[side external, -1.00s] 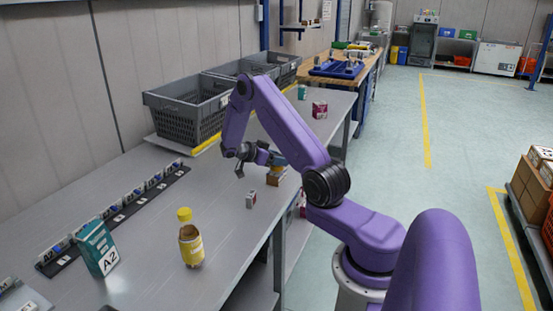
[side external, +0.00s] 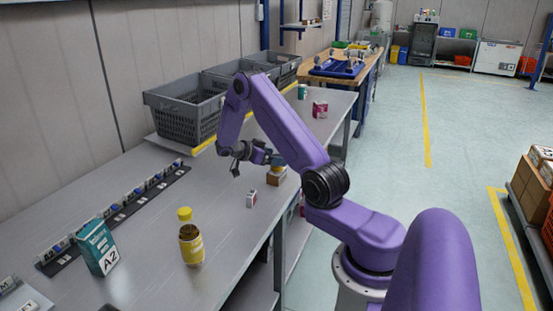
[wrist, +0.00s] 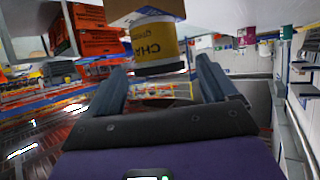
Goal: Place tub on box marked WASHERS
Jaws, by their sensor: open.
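A yellow-and-white tub (wrist: 158,46) with dark lettering shows at the top middle of the wrist view, just beyond the fingertips. It meets a cardboard box (wrist: 122,9) at the top edge of that view, which appears upside down, so the tub seems to stand on the box. The box (side external: 276,179) also shows on the grey bench in the side external view; I cannot read a WASHERS marking. My gripper (wrist: 165,75) is open, held level, its fingers apart with nothing clearly between them. In the side view my gripper (side external: 279,160) partly hides the tub.
A small white-and-red carton (side external: 251,198) lies left of the box. Grey crates (side external: 185,110) line the wall. The bench (side external: 165,215) has free room in the middle.

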